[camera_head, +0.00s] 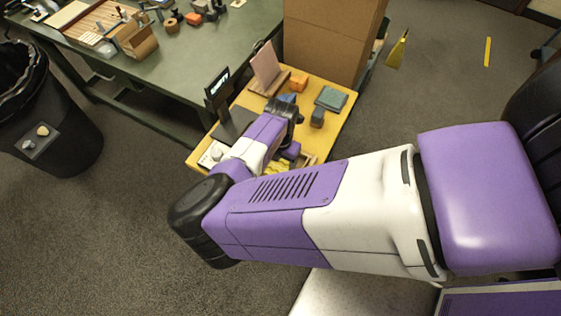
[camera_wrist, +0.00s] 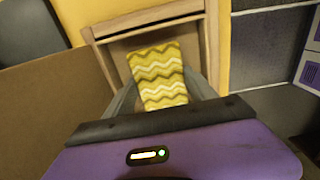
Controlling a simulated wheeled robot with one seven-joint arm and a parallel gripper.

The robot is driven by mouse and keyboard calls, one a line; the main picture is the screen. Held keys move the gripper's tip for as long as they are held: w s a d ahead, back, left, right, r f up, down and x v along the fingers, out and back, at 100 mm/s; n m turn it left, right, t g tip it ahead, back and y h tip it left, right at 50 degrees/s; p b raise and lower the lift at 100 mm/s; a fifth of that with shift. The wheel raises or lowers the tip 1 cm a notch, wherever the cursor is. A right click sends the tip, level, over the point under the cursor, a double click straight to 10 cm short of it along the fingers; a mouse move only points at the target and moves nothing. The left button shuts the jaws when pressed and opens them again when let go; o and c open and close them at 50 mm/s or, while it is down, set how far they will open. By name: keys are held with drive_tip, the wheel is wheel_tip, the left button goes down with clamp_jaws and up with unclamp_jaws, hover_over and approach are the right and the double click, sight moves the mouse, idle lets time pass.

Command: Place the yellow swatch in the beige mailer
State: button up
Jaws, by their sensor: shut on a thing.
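The yellow swatch (camera_wrist: 156,62) has a white and olive zigzag pattern. In the wrist view it stands out from between the fingers of my gripper (camera_wrist: 164,88), which is shut on it. Beyond the swatch is an open wooden frame or box (camera_wrist: 150,19) with a brown inside; the swatch overlaps it in the picture, and I cannot tell whether they touch. I cannot make out for sure which thing is the beige mailer. In the head view, my arm hides the fingertips and much of the near table.
The yellow table (camera_head: 338,116) holds a dark sign (camera_head: 217,88), a pink board (camera_head: 265,66), an orange block (camera_head: 298,83) and a teal pad (camera_head: 331,98). A tall cardboard box (camera_head: 330,40) stands behind. A large brown panel (camera_wrist: 45,115) is close at left in the wrist view.

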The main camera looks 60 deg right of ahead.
drive_tip(key=shift+f, duration=0.45)
drive_tip(key=shift+f, duration=0.1)
drive_tip(key=o, duration=1.5)
